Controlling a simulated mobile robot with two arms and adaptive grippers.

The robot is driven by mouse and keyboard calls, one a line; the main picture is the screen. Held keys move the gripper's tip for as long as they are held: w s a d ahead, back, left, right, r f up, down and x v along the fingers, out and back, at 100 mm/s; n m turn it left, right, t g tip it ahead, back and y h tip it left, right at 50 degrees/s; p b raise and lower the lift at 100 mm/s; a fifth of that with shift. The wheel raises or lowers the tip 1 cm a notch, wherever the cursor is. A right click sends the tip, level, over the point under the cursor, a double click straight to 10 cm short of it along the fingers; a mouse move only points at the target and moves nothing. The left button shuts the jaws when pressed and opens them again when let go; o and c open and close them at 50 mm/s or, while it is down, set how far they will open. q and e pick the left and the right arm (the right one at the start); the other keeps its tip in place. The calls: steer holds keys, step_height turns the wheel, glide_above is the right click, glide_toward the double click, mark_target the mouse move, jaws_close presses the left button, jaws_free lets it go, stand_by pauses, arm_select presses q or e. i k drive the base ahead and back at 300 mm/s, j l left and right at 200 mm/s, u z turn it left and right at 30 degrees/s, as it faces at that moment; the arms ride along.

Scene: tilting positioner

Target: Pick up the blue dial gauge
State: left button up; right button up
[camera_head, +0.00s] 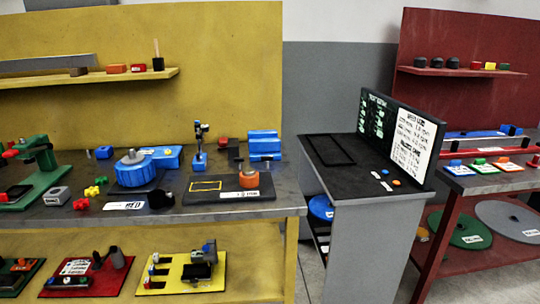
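A small blue stand (199,160) with an upright post and a dark head stands near the back middle of the yellow bench. It looks most like the blue dial gauge, though its dial face is too small to make out. It stands upright, with a blue vise-like block (264,144) to its right and a large blue round device (137,169) to its left. Neither of my grippers shows in the head view.
The yellow bench top (290,188) is crowded. A dark plate (215,196) with an orange-topped part lies in front of the stand. A grey cabinet (367,223) with a sign board stands right of the bench, then a red bench (445,240).

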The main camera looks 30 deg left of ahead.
mark_target(201, 165)
steer(key=j+z, duration=0.25)
steer(key=j, duration=0.25)
steer(key=j+z, duration=0.3)
steer(key=j, duration=0.15)
steer(key=k+j+z, duration=0.1)
steer(key=j+z, duration=0.15)
steer(key=j, duration=0.25)
steer(key=k+j+z, duration=0.1)
steer(key=j+z, duration=0.15)
steer(key=j, duration=0.2)
steer(key=k+j+z, duration=0.3)
steer(key=i+j, duration=0.1)
steer(key=j, duration=0.05)
